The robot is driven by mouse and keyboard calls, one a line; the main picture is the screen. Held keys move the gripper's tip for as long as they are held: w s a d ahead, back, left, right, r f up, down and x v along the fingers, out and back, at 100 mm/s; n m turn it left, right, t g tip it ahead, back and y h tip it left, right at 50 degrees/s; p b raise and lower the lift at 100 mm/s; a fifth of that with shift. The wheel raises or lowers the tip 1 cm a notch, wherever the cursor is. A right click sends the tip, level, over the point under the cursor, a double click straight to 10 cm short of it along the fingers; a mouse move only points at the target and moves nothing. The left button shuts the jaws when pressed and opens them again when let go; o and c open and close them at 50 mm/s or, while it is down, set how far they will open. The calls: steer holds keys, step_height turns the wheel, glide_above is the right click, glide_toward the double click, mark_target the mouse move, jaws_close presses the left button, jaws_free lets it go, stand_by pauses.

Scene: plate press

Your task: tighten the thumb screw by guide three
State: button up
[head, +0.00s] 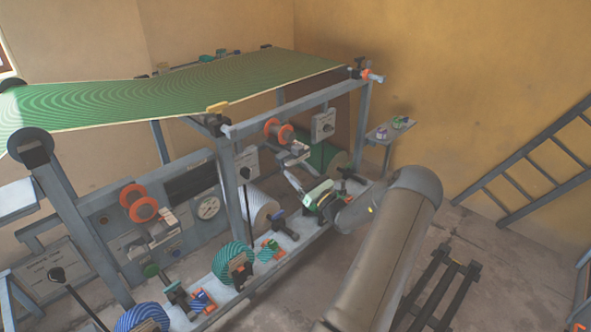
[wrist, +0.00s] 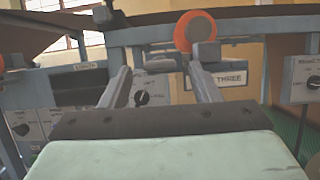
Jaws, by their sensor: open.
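In the wrist view, my gripper (wrist: 159,76) is open, its two fingers apart with nothing held between them. An orange-rimmed guide wheel (wrist: 195,31) stands beyond the right fingertip, above a sign ending in "THREE" (wrist: 232,79). A small grey block (wrist: 160,63) shows beyond the gap between the fingers; I cannot tell whether it is the thumb screw. In the head view, my gripper (head: 292,180) is in front of the press, below and right of the guide wheel (head: 279,132) and its pale bracket (head: 296,150). The thumb screw is not clearly distinguishable there.
A dial panel (wrist: 150,92) lies behind the finger gap. Another orange guide wheel (head: 139,204) is farther left on the press. Green web (head: 190,90) runs overhead. Striped rolls (head: 234,262) line the lower ledge. A frame post (head: 229,185) stands left of my gripper.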

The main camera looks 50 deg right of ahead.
steer(key=b+v, duration=0.1)
steer(key=v, duration=1.4)
steer(key=shift+b, duration=0.3)
steer(key=shift+s+f, duration=0.1)
steer(key=w+a+r+n+g+y, duration=0.35)
steer(key=w+a+n+y, duration=0.45)
steer(key=a, duration=0.3)
steer(key=w+a+r+n+g+y+p, duration=0.1)
steer(key=a+r+n+g+y, duration=0.15)
steer(key=a+n+g, duration=0.7)
steer(key=w+a+r+n+g+y+p, duration=0.15)
steer(key=a+g+y, duration=0.25)
steer(key=a, duration=1.1)
steer(key=s+a+r+n+g+h+p, duration=0.1)
steer(key=s+a+r+n+g+h, duration=0.1)
steer(key=s+a+n+h, duration=0.4)
steer(key=s+a+r+n+g+h+p, duration=0.1)
steer(key=s+a+r+n+g+h, duration=0.2)
steer(key=s+n, duration=0.6)
steer(key=shift+a+r+n+h+p, duration=0.35)
steer(key=shift+a+r+n+h, duration=0.95)
steer(key=shift+a+n+h, duration=0.65)
